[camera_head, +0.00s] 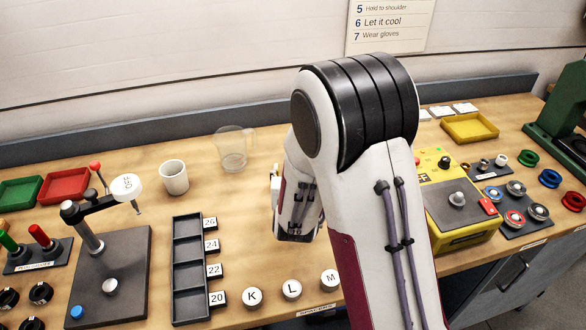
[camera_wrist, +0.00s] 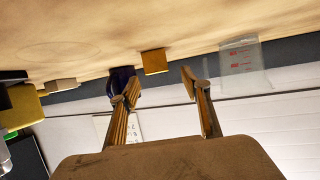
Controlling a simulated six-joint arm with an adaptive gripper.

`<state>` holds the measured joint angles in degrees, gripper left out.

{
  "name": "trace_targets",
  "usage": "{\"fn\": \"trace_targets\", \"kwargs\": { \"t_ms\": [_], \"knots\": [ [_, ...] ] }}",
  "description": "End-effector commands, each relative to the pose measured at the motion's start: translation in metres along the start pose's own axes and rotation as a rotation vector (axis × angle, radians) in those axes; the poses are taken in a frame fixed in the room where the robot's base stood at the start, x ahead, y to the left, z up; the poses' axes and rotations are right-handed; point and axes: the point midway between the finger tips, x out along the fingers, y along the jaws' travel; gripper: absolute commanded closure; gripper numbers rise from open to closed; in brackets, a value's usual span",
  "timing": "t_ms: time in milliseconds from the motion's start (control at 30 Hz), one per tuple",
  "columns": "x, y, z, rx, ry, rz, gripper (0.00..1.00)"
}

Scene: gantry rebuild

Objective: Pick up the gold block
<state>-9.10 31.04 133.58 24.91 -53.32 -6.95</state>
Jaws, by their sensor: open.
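The gold block (camera_wrist: 153,61) is a small yellow-gold block on the wooden surface in the wrist view, which shows the scene upside down. It appears between the lines of my two fingers and beyond their tips, not held. My gripper (camera_wrist: 160,88) is open, with nothing between its fingers. A dark blue-purple object (camera_wrist: 120,78) stands beside the block, partly behind the left finger. In the head view my arm covers the middle of the bench, and I cannot make out the gold block or the fingertips there.
A clear measuring jug (camera_head: 232,148) stands at the back; it also shows right of the block in the wrist view (camera_wrist: 243,65). A white cup (camera_head: 174,177), a dark slotted tray (camera_head: 190,291) and a lever press (camera_head: 88,232) are left. A yellow machine (camera_head: 440,180) is right.

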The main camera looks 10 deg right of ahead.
Motion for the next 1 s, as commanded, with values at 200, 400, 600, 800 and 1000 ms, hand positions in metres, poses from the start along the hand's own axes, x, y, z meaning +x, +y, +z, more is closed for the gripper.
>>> {"fn": "trace_targets", "kwargs": {
  "t_ms": [200, 400, 600, 800, 1000],
  "knots": [
    [0.022, 0.004, 0.004, 0.0, 0.0, 0.001, 0.53],
    [0.037, 0.004, 0.003, 0.001, 0.001, 0.001, 0.53],
    [0.039, 0.004, 0.004, 0.0, 0.0, 0.001, 0.53],
    [0.039, 0.004, 0.003, 0.0, 0.0, 0.001, 0.53],
    [0.039, 0.004, 0.003, 0.0, 0.0, 0.0, 0.55]
  ]
}}
